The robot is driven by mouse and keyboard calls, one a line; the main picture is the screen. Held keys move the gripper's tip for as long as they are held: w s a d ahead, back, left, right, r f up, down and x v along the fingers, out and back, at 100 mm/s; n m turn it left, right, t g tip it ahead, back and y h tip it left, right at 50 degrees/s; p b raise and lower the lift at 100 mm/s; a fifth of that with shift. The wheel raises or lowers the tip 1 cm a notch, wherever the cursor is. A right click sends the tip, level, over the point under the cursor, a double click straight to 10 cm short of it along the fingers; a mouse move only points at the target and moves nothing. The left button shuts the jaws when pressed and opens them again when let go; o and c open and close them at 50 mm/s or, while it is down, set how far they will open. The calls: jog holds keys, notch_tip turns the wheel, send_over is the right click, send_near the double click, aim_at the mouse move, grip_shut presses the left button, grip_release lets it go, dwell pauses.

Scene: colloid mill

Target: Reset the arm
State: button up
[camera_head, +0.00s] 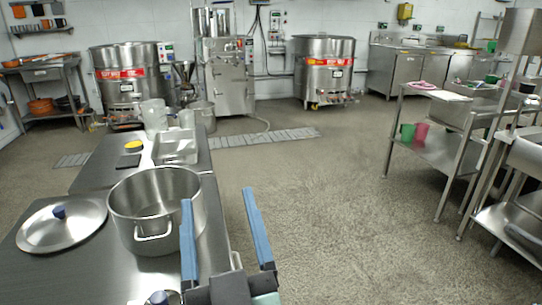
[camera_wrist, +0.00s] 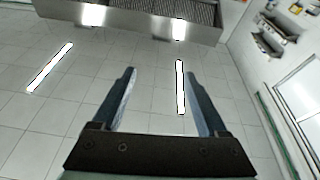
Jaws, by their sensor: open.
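My gripper (camera_head: 217,202) is at the lower middle of the head view, with two blue fingers pointing up and spread apart. Nothing is between the fingers. In the head view it overlaps the right edge of the steel table (camera_head: 84,270), beside a large open pot (camera_head: 160,205). In the wrist view my gripper (camera_wrist: 158,72) is also open and empty, against a tiled ceiling (camera_wrist: 70,100) with bright strip lights.
A lid (camera_head: 62,226) with a blue knob lies left of the pot. A steel tray (camera_head: 178,147) and clear containers (camera_head: 154,116) stand behind it. Steel shelving (camera_head: 448,150) is at the right. The middle floor (camera_head: 300,190) is clear. A vent hood (camera_wrist: 135,18) shows overhead.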

jog(key=s+d+r+m+t+h, duration=0.1)
jog(key=s+d+r+t+h, duration=0.1)
jog(key=r, duration=0.6)
jog(key=s+d+r+m+t+h, duration=0.2)
jog(key=r, duration=0.6)
jog(key=s+d+r+m+t+h, duration=0.1)
jog(key=s+d+r+t+h, duration=0.1)
jog(key=r, duration=0.6)
notch_tip(320, 180, up, 29)
jog(key=p, duration=2.8)
jog(key=shift+f+p, duration=0.15)
jog(key=shift+p, duration=0.25)
